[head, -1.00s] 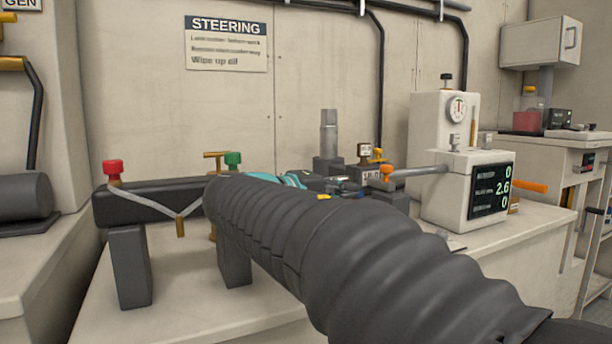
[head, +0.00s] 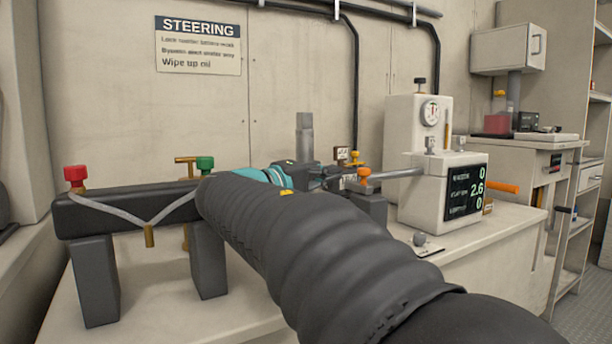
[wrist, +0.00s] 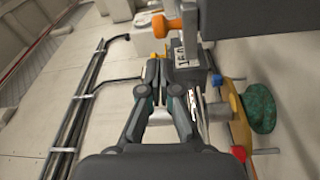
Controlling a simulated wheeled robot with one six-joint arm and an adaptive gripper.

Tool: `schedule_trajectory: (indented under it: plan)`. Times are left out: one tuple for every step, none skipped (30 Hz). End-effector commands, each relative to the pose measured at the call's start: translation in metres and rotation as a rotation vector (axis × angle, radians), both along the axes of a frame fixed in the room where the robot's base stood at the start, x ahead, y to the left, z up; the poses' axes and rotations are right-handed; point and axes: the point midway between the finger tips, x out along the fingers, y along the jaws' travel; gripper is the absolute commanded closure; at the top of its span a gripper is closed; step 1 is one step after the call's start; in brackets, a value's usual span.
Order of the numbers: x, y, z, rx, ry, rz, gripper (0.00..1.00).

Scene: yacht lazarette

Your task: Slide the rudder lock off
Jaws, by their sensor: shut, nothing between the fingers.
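No part can be surely named as the rudder lock. A dark block with a white label (wrist: 182,52), its lettering unclear, stands right beside my fingertips in the wrist view. The label also shows in the head view (head: 347,183), at the right end of the steering gear. An orange knob (head: 364,174) sits at the left end of a grey rod there. My gripper (wrist: 165,78) is shut and empty, its fingertips close to the labelled block; whether they touch it is unclear. In the head view my gripper (head: 318,174) is small, partly hidden behind my arm.
A dark beam (head: 120,208) on two legs carries a red knob (head: 75,178) and a green knob (head: 204,165). A white gauge unit with a screen (head: 465,192) stands right of the rod. A grey post (head: 304,130) rises behind.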

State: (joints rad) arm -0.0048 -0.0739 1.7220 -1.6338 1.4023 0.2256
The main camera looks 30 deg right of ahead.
Motion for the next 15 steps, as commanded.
schedule_trajectory:
  plan:
    - [0.001, -0.011, 0.0, 0.0, 0.001, -0.006, 1.0]
    - [0.002, -0.016, 0.0, 0.001, 0.001, -0.005, 1.0]
    - [0.003, -0.023, 0.001, 0.0, 0.001, -0.006, 1.0]
    - [0.004, -0.027, 0.001, 0.001, 0.001, -0.005, 1.0]
    - [0.004, -0.032, 0.001, 0.001, 0.001, -0.006, 1.0]
    - [0.005, -0.037, 0.002, 0.001, 0.0, -0.005, 1.0]
    - [0.006, -0.041, 0.002, 0.001, 0.0, -0.004, 1.0]
    - [0.007, -0.045, 0.002, 0.001, 0.0, -0.005, 1.0]
    - [0.007, -0.049, 0.002, 0.001, 0.0, -0.004, 1.0]
    - [0.008, -0.051, 0.002, 0.0, 0.0, -0.003, 1.0]
    - [0.009, -0.053, 0.002, 0.0, 0.0, -0.003, 1.0]
    - [0.009, -0.056, 0.002, 0.0, 0.001, -0.004, 1.0]
    - [0.009, -0.058, 0.003, 0.0, 0.001, -0.004, 1.0]
    - [0.009, -0.059, 0.003, 0.0, 0.001, -0.003, 1.0]
    - [0.01, -0.06, 0.003, 0.0, 0.0, -0.002, 1.0]
